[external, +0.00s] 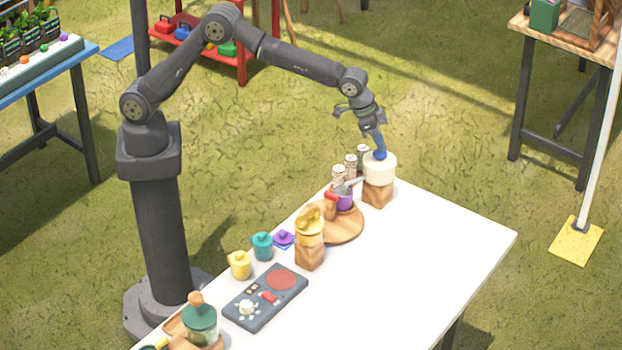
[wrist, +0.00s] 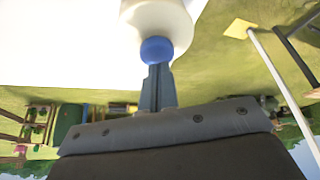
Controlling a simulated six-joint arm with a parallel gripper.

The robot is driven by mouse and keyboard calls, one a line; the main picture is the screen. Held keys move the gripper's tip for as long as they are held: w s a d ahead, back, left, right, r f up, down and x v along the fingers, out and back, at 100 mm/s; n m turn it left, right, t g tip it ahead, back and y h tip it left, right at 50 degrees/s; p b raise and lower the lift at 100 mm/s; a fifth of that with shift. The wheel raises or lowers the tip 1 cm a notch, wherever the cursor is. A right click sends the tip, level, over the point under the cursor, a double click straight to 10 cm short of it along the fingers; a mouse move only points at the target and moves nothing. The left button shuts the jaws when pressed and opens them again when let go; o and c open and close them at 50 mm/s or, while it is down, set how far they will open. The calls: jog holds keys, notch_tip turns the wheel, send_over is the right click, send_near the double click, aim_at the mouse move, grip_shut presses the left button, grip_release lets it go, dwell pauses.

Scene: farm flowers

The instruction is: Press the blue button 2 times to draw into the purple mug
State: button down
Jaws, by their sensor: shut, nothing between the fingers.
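The blue button (external: 380,155) sits on top of a white round dispenser (external: 379,168) on a wooden block at the far end of the white table. My gripper (external: 378,145) points down over the button, shut and empty. In the wrist view, the closed fingertips (wrist: 157,70) meet the edge of the blue button (wrist: 157,50); I cannot tell whether they press it or hover just above. The purple mug (external: 345,202) stands to the left of the dispenser on a round wooden board, partly hidden by a red-tipped part and a shaker.
Several metal-topped shakers (external: 351,165) stand close left of the dispenser. A yellow-topped dispenser (external: 310,225) on a wooden block, a teal pot (external: 262,246), a yellow pot (external: 239,265) and a grey control panel (external: 265,297) stand nearer. The table's right side (external: 440,250) is clear.

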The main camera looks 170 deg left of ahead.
jog(key=shift+f, duration=0.9)
jog(key=shift+r, duration=1.2)
jog(key=shift+f, duration=0.1)
dwell(1.8)
jog(key=shift+f, duration=1.1)
jog(key=shift+r, duration=1.2)
dwell(1.7)
